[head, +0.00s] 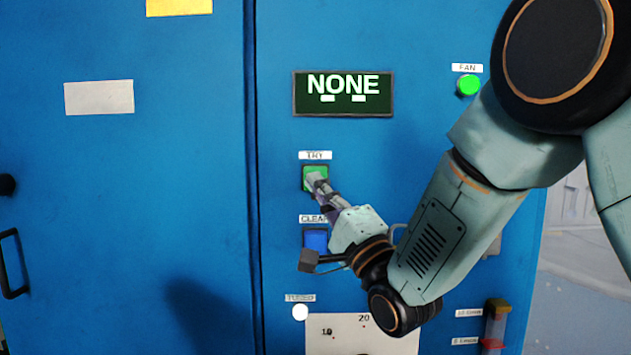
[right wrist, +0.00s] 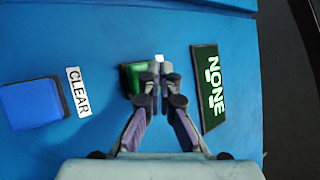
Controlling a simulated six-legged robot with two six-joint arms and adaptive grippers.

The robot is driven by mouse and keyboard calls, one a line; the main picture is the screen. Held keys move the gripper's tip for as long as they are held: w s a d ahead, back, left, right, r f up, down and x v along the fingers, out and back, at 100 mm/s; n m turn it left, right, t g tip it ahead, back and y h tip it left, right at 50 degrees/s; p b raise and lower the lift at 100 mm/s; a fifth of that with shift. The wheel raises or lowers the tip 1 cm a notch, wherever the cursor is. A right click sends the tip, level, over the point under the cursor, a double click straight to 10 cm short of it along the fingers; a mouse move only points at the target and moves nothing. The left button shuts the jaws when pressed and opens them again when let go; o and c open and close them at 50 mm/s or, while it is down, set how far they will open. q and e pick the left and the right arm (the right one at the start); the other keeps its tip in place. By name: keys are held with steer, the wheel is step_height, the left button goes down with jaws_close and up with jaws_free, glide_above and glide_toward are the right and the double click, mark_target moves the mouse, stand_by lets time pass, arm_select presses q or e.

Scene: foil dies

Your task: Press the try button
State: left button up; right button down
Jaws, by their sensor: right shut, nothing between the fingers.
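The green try button (head: 308,184) sits on the blue cabinet front below a white label reading TRY (head: 315,155). My right gripper (head: 316,180) is shut and empty, with its fingertips right over the button. The fingers hide part of the button in the head view. In the right wrist view the green button (right wrist: 131,80) shows behind and left of the shut fingertips (right wrist: 160,75). I cannot tell whether the tips touch it or stand just off it. My left gripper is not in view.
A blue button (head: 315,238) labelled CLEAR is just below, partly behind my right gripper. A display (head: 343,94) above reads NONE. A lit green FAN button (head: 468,85) is at upper right. A white round knob (head: 300,312) and a chart panel (head: 330,340) are lower down.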

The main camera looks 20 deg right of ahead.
steer(key=shift+s, duration=0.2)
steer(key=shift+s+a, duration=0.25)
steer(key=shift+s, duration=0.5)
steer(key=shift+s+a, duration=0.2)
steer(key=shift+s, duration=0.6)
steer(key=shift+s+a, duration=0.25)
steer(key=shift+s, duration=0.5)
